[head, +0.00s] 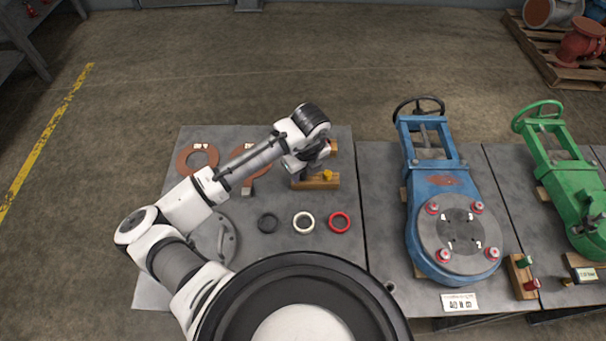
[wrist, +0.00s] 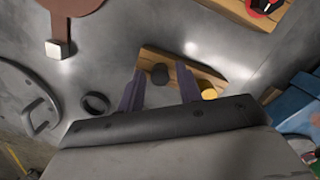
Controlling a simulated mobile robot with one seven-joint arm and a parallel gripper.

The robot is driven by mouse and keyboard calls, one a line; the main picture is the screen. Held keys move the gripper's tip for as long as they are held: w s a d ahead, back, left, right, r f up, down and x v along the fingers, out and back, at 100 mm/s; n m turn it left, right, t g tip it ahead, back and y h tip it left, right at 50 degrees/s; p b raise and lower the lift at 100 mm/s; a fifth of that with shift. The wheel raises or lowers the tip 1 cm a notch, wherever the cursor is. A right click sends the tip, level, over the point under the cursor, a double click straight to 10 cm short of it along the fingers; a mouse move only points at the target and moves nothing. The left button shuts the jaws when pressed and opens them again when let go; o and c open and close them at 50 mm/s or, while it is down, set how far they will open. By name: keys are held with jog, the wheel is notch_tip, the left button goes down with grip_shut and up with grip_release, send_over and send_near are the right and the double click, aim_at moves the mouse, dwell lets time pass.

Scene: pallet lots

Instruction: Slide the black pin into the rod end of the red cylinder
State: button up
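A short black pin (wrist: 160,75) stands in a wooden block (wrist: 180,66) beside a yellow pin (wrist: 209,93) in the wrist view. My gripper (wrist: 160,88) is open above the block. Its two dark fingers are spread, with the black pin between them in the picture; I cannot tell whether they touch it. In the head view my gripper (head: 316,166) is over the same wooden block (head: 318,183), and my arm hides part of it, the black pin included. I cannot make out a red cylinder with a rod end in either view.
Black (head: 268,222), white (head: 303,223) and red (head: 340,222) rings lie in front of the block. Brown gaskets (head: 186,166) lie at left. A blue valve (head: 426,222) and a green valve (head: 574,183) stand at right. Another wooden block with a red part (wrist: 265,7) is nearby.

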aim_at(304, 173)
grip_shut()
jog(key=shift+r, duration=0.15)
notch_tip(304, 173, up, 18)
jog(key=b, duration=0.4)
